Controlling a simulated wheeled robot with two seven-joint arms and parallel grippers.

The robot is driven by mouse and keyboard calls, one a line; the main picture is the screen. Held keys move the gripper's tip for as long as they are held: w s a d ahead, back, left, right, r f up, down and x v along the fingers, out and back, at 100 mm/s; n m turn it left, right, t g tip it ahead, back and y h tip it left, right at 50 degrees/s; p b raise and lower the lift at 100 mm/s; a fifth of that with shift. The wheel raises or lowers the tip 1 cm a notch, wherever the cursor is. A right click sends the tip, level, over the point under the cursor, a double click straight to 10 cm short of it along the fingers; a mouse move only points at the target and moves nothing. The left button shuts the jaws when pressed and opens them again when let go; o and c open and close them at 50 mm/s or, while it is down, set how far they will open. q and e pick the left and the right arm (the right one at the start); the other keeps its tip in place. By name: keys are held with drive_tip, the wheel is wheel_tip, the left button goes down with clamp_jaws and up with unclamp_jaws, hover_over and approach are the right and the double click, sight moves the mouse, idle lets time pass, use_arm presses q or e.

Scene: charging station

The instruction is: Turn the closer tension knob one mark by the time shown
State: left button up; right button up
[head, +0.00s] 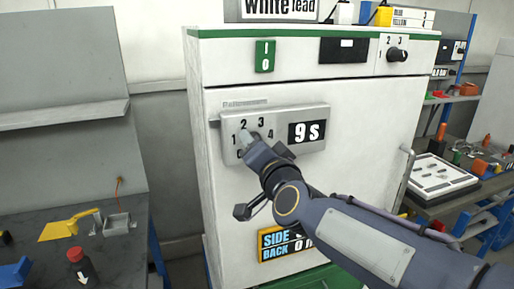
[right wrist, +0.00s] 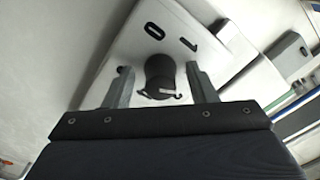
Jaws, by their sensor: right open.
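A grey panel (head: 231,155) on the front of a white cabinet carries a dial with marks 0 to 4. Its display (head: 306,132) reads "9 S". The dark round knob (right wrist: 158,70) shows in the right wrist view, with the marks 0 and 1 beyond it. My right gripper (right wrist: 160,74) is open, with one finger on each side of the knob; I cannot tell whether they touch it. In the head view my right gripper (head: 248,138) covers the knob, so its pointer is hidden there. My left gripper is not in view.
A vertical handle (head: 405,172) sticks out at the right edge. Benches with tools stand on both sides.

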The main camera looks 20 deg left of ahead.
drive_tip(key=v, duration=0.7)
drive_tip(key=shift+s+d, duration=0.25)
drive_tip(key=shift+s, duration=0.1)
drive_tip(key=s+d+f+n+g, duration=0.15)
drive_tip(key=d+f, duration=0.25)
drive_tip(key=d, duration=0.4)
drive_tip(key=d+f+m+g, duration=0.1)
drive_tip(key=d+f+g, duration=0.15)
drive_tip(key=d, duration=0.55)
drive_tip(key=s+d+f+g+h, duration=0.5)
drive_tip(key=s+d+f, duration=1)
drive_tip(key=s+f, duration=0.3)
drive_tip(key=shift+s+n+h, duration=0.35)
drive_tip(key=shift+s+h, duration=0.25)
drive_tip(key=shift+s, duration=0.3)
